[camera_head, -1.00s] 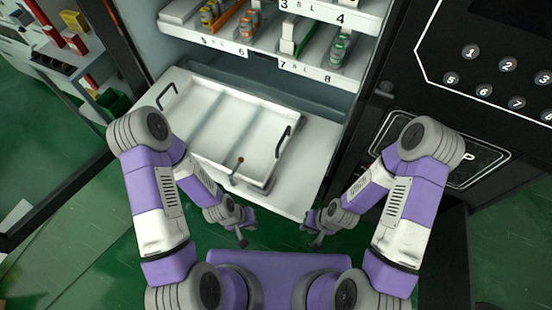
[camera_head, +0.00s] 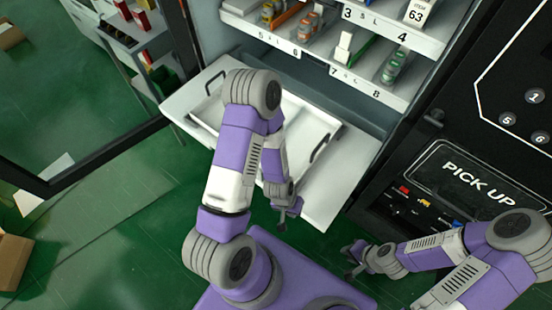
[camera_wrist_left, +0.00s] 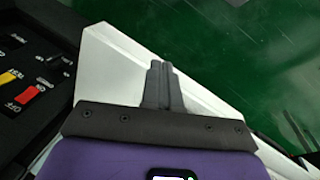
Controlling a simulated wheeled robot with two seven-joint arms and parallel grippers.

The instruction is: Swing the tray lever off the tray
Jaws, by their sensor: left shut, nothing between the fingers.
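The white tray (camera_head: 311,125) rests on a white shelf (camera_head: 344,183) pulled out of the machine, with a black handle (camera_head: 320,148) at its right end. My left arm covers the tray's front and middle, so the tray lever is hidden. My left gripper (camera_head: 283,222) is just off the shelf's front edge, low and empty. In the left wrist view its fingers (camera_wrist_left: 161,85) are shut together above the white shelf edge (camera_wrist_left: 115,70) and green floor. My right gripper (camera_head: 350,264) is over the floor below the pick-up panel; its fingers are too small to read.
Product shelves (camera_head: 330,60) with several small bottles are above the tray. The black machine front with the PICK UP panel (camera_head: 470,178) stands at the right. A dark door frame (camera_head: 90,172) crosses the left. Open green floor (camera_head: 110,240) lies at the lower left.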

